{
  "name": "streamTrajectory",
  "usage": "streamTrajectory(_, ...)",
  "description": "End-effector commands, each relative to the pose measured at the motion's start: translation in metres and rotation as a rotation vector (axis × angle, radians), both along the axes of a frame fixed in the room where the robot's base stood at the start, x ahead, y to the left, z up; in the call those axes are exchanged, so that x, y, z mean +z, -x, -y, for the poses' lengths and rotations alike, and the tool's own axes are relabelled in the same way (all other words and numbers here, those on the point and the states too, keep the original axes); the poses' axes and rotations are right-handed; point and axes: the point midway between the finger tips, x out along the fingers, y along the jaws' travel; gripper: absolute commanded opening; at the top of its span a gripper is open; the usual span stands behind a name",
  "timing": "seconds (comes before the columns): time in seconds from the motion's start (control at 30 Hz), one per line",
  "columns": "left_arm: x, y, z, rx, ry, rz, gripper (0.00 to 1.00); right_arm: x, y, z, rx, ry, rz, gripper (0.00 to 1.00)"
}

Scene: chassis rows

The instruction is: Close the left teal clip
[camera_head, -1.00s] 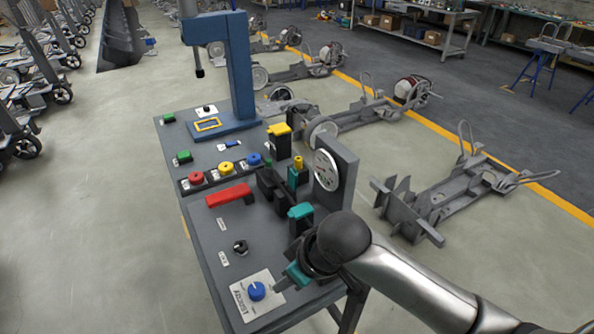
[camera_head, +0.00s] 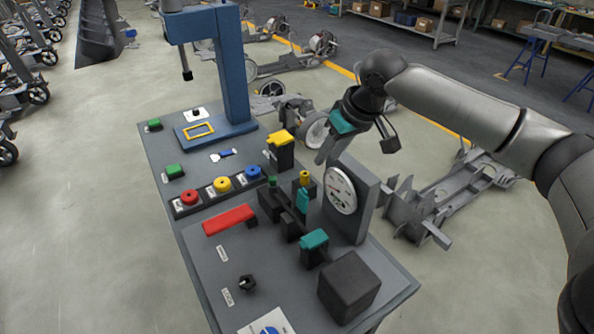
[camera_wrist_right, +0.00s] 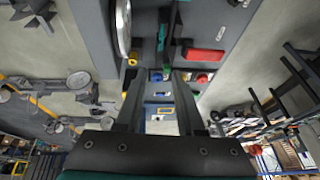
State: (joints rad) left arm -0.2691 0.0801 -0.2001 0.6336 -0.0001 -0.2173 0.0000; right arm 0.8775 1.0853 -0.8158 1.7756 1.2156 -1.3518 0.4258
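Two teal parts stand near the right side of the grey bench. The front teal clip (camera_head: 314,240) lies across the top of a dark block. The rear teal clip (camera_head: 303,200) looks upright, slightly left of the front one. Teal also shows ahead of my fingers in the wrist view (camera_wrist_right: 162,34); I cannot tell which clip it is. My right gripper (camera_head: 357,149) is open and empty, above and behind the round gauge, apart from both clips. Its spread fingers also show in the wrist view (camera_wrist_right: 160,76). My left gripper is not in view.
The gauge panel (camera_head: 341,190) and a dark cube (camera_head: 348,285) stand near the clips. A yellow clip (camera_head: 281,138), a red handle (camera_head: 229,219), coloured buttons (camera_head: 221,184) and a blue column (camera_head: 233,70) share the bench (camera_head: 199,247). Grey chassis stand on the floor behind.

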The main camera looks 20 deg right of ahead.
Motion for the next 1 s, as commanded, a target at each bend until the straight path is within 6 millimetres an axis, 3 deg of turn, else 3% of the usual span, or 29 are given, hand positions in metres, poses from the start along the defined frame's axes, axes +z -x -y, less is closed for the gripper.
streamTrajectory(0.17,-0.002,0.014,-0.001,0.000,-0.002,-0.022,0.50,-0.008,-0.004,-0.001,-0.003,-0.002,-0.002,0.38)
streamTrajectory(0.43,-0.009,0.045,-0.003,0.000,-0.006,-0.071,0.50,-0.057,-0.022,-0.008,-0.002,-0.002,-0.003,0.38)
streamTrajectory(0.7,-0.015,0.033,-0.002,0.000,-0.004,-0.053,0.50,-0.107,-0.042,-0.015,-0.004,-0.001,-0.002,0.38)
streamTrajectory(1.0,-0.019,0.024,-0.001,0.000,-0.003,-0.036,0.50,-0.136,-0.054,-0.019,-0.002,0.000,0.000,0.38)
